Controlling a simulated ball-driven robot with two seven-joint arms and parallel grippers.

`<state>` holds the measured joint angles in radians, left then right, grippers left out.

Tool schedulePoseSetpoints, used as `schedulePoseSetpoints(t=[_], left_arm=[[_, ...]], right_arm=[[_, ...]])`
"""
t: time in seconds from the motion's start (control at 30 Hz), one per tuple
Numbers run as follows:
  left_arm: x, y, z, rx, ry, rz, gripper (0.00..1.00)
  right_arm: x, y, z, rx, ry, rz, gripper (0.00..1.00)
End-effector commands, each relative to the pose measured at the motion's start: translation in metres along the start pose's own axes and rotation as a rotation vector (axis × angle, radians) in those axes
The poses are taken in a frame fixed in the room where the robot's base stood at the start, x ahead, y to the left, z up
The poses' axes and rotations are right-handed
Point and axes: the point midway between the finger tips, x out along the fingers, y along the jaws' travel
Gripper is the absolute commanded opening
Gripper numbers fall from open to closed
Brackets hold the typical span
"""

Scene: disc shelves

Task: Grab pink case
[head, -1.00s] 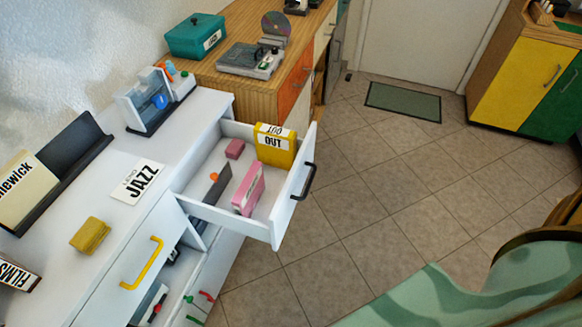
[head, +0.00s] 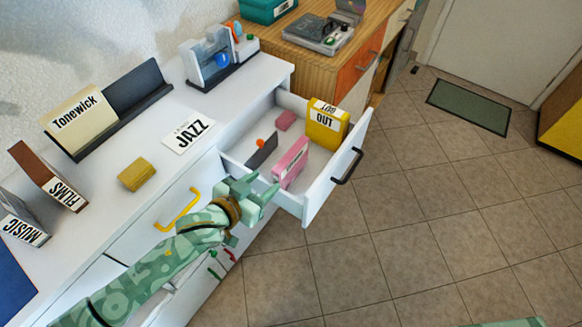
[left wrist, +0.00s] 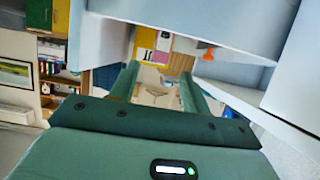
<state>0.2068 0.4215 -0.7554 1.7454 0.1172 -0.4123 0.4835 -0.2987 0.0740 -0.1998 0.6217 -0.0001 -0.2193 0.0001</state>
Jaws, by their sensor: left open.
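The pink case (head: 291,162) stands upright in the open white drawer (head: 317,198), near the drawer's front end. My left gripper (head: 257,190) is open and empty at the near side of the drawer, to the lower left of the pink case and apart from it. The left wrist view shows the two green fingers (left wrist: 158,88) spread with nothing between them.
A yellow block (head: 137,174) and a JAZZ card (head: 188,136) lie on the white top.

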Motion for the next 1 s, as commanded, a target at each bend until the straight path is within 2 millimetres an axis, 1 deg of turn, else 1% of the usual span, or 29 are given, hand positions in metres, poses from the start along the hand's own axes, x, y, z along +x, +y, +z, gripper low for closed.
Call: schedulePoseSetpoints(t=[0.03,0.13,0.23,0.37,0.43,0.53,0.63,0.7,0.77,0.97,1.0], left_arm=[[0.016,0.000,0.005,-0.001,0.000,0.000,0.47],[0.037,0.000,0.005,-0.001,-0.001,0.000,0.47],[0.051,-0.001,0.004,0.000,-0.001,0.000,0.47],[0.060,0.000,0.002,0.000,-0.001,-0.001,0.47],[0.068,-0.001,0.004,0.000,-0.001,-0.001,0.47],[0.086,-0.001,0.006,0.000,-0.002,0.000,0.47],[0.101,0.000,0.006,-0.001,-0.002,0.000,0.47],[0.108,-0.001,0.005,-0.001,-0.001,-0.001,0.47],[0.110,-0.001,0.004,0.000,-0.002,-0.001,0.47],[0.110,-0.001,0.001,0.001,-0.001,-0.002,0.47],[0.110,-0.001,0.001,0.001,-0.001,-0.002,0.39]], right_arm=[[0.010,-0.001,0.005,0.000,-0.010,-0.002,0.36],[0.018,-0.001,0.008,-0.001,-0.019,-0.003,0.36],[0.022,0.000,0.011,-0.002,-0.024,-0.003,0.36],[0.025,0.001,0.013,-0.003,-0.028,-0.002,0.36],[0.030,0.001,0.015,-0.004,-0.033,-0.003,0.36],[0.042,0.000,0.021,-0.004,-0.045,-0.006,0.36],[0.050,-0.001,0.025,-0.004,-0.054,-0.009,0.36],[0.052,-0.002,0.026,-0.004,-0.057,-0.010,0.36],[0.052,-0.002,0.026,-0.004,-0.057,-0.010,0.36],[0.051,-0.002,0.025,-0.004,-0.055,-0.010,0.36],[0.051,-0.002,0.025,-0.004,-0.055,-0.010,0.36]])
